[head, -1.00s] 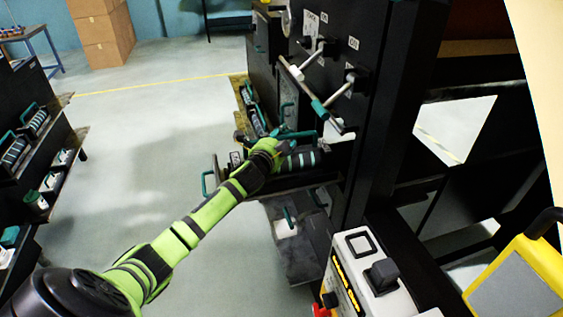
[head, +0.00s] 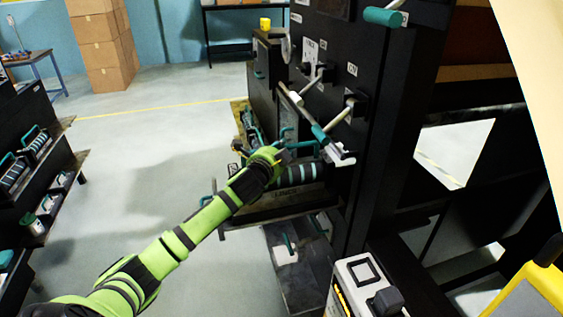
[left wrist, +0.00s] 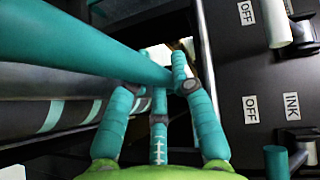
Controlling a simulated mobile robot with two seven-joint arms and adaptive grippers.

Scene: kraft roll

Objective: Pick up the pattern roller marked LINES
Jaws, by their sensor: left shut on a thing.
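A dark roller with pale teal stripes (head: 303,174) is at the black machine's side, above a dark tray (head: 262,213). In the left wrist view the striped roller (left wrist: 60,116) runs along the left, under a thick teal handle bar (left wrist: 85,50). My left gripper (head: 284,153) is shut on that handle. In the left wrist view its teal fingers (left wrist: 158,80) close around the bar's near end. I cannot read the word LINES on the roller. My right gripper is not in view.
The machine panel has OFF and INK labels (left wrist: 292,106) and levers (head: 340,115) close to the right of my gripper. More striped rollers lie on a rack (head: 36,143) at the left. Cardboard boxes (head: 98,45) stand at the back. The floor between is clear.

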